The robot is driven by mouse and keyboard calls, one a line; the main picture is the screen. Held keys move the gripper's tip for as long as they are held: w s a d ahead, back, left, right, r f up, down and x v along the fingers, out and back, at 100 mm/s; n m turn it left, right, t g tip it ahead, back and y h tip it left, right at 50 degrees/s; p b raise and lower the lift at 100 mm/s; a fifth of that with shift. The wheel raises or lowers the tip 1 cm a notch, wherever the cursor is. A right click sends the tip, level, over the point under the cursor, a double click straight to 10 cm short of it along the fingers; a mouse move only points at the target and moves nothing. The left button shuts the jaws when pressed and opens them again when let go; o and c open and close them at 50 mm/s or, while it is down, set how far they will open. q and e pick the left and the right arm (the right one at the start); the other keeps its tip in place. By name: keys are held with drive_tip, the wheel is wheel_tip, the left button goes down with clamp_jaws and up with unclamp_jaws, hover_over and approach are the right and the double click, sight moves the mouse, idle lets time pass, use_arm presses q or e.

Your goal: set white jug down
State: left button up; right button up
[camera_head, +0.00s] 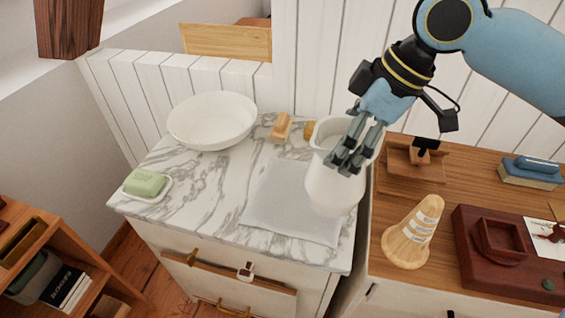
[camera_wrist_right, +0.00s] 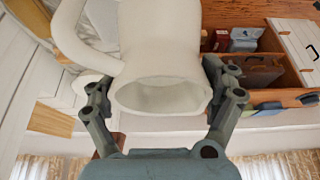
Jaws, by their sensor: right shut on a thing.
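The white jug (camera_head: 332,188) is upright at the right side of the marble washstand top (camera_head: 195,205), over the right part of a pale grey cloth (camera_head: 285,200). I cannot tell whether its base touches the cloth. My right gripper (camera_head: 350,158) is shut on the jug near its rim and hides part of it. In the right wrist view the jug (camera_wrist_right: 160,40) sits between the two fingers of my right gripper (camera_wrist_right: 158,82), its open mouth facing the camera and its handle to the left. My left gripper is not in view.
A white basin (camera_head: 212,120) stands at the back left of the marble top. A green soap (camera_head: 145,183) on a white dish is at its left, and a small wooden item (camera_head: 282,128) is behind the cloth. A wooden cone (camera_head: 412,235) stands on the dresser to the right.

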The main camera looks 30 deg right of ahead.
drive_tip(key=w+a+f, duration=0.4)
drive_tip(key=w+f, duration=0.4)
drive_tip(key=f, duration=0.1)
drive_tip(key=shift+f, duration=0.2)
drive_tip(key=shift+w+f, duration=0.1)
drive_tip(key=shift+s+f, duration=0.25)
drive_tip(key=shift+f, duration=0.45)
drive_tip(key=o, duration=1.3)
drive_tip(key=shift+o, duration=1.1)
drive_tip(key=shift+w+d, duration=0.15)
drive_tip(key=shift+w, duration=0.05)
drive_tip(key=shift+r, duration=0.15)
